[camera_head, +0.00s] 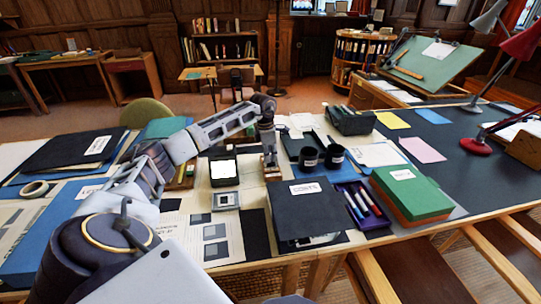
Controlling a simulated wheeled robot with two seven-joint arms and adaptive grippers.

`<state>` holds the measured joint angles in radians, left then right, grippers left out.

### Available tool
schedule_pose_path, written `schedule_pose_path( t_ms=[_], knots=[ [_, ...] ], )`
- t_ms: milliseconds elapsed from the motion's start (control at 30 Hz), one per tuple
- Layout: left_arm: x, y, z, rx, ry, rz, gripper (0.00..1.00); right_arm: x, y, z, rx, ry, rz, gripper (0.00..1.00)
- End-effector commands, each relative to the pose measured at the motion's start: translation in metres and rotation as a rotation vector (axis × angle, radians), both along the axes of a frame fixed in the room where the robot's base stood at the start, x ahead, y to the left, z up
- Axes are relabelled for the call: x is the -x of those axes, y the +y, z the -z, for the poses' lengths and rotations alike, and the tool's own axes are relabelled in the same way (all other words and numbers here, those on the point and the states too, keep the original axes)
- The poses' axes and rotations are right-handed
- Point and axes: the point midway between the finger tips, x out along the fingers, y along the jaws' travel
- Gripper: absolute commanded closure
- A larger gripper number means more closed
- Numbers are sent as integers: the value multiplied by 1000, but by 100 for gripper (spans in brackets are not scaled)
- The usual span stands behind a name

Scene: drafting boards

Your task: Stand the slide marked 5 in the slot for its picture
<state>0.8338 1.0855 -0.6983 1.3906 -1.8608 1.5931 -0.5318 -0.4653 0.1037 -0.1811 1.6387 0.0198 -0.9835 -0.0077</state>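My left arm reaches in from the left. Its gripper (270,168) points down at the table, right of a dark box with a white lit face (223,170). The fingers are too small to tell open from shut, or whether they hold anything. A small grey square frame (226,201) lies in front of the box; I cannot read a mark on it. A printed sheet with grey squares (213,234) lies nearer the front edge. I cannot make out a slide marked 5 or the picture slots. My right gripper is not in view.
A black binder (305,205), a tray of pens (362,203) and a green box (410,190) stand to the right. A tape roll (35,189) lies at left. A red lamp base (476,146) stands far right.

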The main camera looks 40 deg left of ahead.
Motion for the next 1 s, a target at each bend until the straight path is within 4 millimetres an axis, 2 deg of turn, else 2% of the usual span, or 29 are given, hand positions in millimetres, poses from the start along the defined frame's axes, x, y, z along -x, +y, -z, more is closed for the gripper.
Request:
schedule_pose_path(
  t_ms=[233,533,600,767,1000],
  knots=[
    [0,0,5,0,0,0,100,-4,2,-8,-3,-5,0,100],
    [0,0,6,0,0,0,100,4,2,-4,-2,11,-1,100],
    [0,0,6,0,0,0,89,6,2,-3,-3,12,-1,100],
    [0,0,6,0,0,0,70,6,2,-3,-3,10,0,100],
    [0,0,6,0,0,0,70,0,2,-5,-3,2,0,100]
  ],
)
